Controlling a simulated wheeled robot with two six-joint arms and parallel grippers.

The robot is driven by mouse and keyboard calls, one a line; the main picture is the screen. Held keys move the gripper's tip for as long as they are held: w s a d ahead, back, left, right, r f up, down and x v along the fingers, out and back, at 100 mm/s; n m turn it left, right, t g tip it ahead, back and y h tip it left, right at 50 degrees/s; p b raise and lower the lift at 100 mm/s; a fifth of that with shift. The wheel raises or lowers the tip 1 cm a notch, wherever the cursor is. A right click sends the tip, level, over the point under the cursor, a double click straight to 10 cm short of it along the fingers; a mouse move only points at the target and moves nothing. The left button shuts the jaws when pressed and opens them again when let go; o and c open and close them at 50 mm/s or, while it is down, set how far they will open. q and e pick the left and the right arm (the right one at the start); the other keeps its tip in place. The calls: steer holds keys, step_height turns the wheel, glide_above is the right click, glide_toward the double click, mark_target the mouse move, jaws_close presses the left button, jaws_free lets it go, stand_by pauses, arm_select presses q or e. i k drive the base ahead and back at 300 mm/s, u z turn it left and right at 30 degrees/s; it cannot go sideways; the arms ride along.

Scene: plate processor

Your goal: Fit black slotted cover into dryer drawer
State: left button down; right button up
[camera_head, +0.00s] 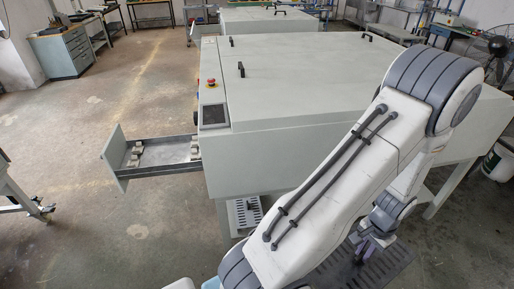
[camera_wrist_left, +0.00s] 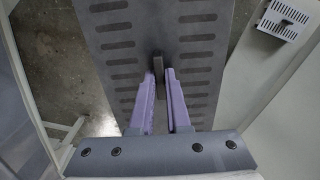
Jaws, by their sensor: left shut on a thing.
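The black slotted cover (camera_head: 385,266) is a long dark grey panel with rows of slots. It is partly hidden behind my arm in the head view, at the lower right beside the machine. In the left wrist view the cover (camera_wrist_left: 118,52) fills the middle, with a raised tab (camera_wrist_left: 158,66) on it. My left gripper (camera_head: 366,243) has purple fingers, and in the wrist view the gripper (camera_wrist_left: 161,76) is shut on the cover's tab. The dryer drawer (camera_head: 163,170) is pulled out at the machine's left side, with small light blocks inside. My right gripper is not in view.
The large grey machine (camera_head: 290,85) stands between the cover and the drawer. It has a red stop button (camera_head: 210,83) and a screen. A light slotted piece (camera_head: 246,213) sits low under it. A white bucket (camera_head: 497,162) stands at the right.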

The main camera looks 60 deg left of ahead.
mark_target(166, 155)
steer(key=z, duration=0.1)
steer(key=k, duration=1.15)
steer(key=u, duration=1.35)
steer(key=i, duration=0.4)
steer(key=u, duration=0.05)
